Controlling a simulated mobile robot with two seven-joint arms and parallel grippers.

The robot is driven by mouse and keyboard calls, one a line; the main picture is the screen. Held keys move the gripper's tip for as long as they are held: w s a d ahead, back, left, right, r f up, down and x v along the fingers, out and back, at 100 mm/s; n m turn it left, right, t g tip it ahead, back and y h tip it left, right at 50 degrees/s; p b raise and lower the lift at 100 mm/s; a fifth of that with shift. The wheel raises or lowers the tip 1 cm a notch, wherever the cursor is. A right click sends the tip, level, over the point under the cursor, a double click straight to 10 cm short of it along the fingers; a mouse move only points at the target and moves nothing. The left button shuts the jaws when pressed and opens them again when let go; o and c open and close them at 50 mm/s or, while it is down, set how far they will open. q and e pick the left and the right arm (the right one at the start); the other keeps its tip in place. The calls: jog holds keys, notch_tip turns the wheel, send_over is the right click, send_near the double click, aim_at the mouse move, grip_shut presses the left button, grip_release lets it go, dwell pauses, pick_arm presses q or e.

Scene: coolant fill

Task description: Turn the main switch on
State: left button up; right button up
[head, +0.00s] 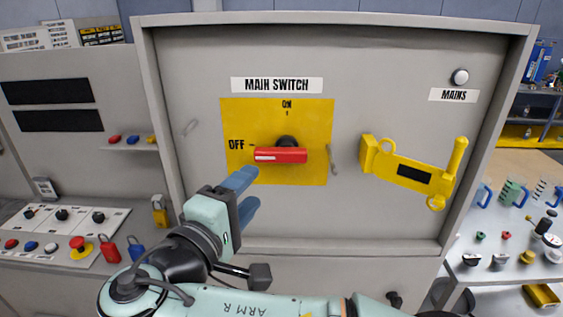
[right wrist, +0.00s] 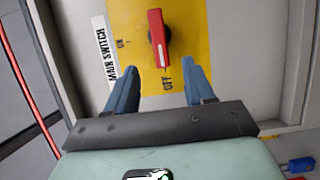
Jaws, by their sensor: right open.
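The main switch is a red bar handle (head: 280,155) on a black hub, set on a yellow plate (head: 305,115) under the label "MAIN SWITCH". The handle lies horizontal, its left end toward the OFF mark; the ON mark is at the top. In the right wrist view the handle (right wrist: 157,38) shows beyond the fingers. My right gripper (head: 250,188) is open and empty, its blue fingers just below and left of the handle, apart from it. In its wrist view the gap between the fingertips (right wrist: 163,72) lines up with the handle. My left gripper is not in view.
A yellow lockout bracket (head: 415,172) hangs on the panel right of the switch. A pale round lamp (head: 460,77) sits above the "MAINS" label. The cabinet's raised frame (head: 480,150) surrounds the panel. A console with knobs and padlocks (head: 108,248) is at left, a cluttered bench (head: 505,265) at right.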

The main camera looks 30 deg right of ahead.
aim_at(279, 158)
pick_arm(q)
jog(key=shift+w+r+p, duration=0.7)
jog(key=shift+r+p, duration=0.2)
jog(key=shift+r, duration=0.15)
pick_arm(e)
jog(key=x, duration=1.3)
jog(key=shift+w, duration=0.1)
jog(key=shift+c, duration=0.3)
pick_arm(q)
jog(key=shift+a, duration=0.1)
pick_arm(e)
jog(key=shift+r, duration=0.1)
jog(key=c, duration=0.8)
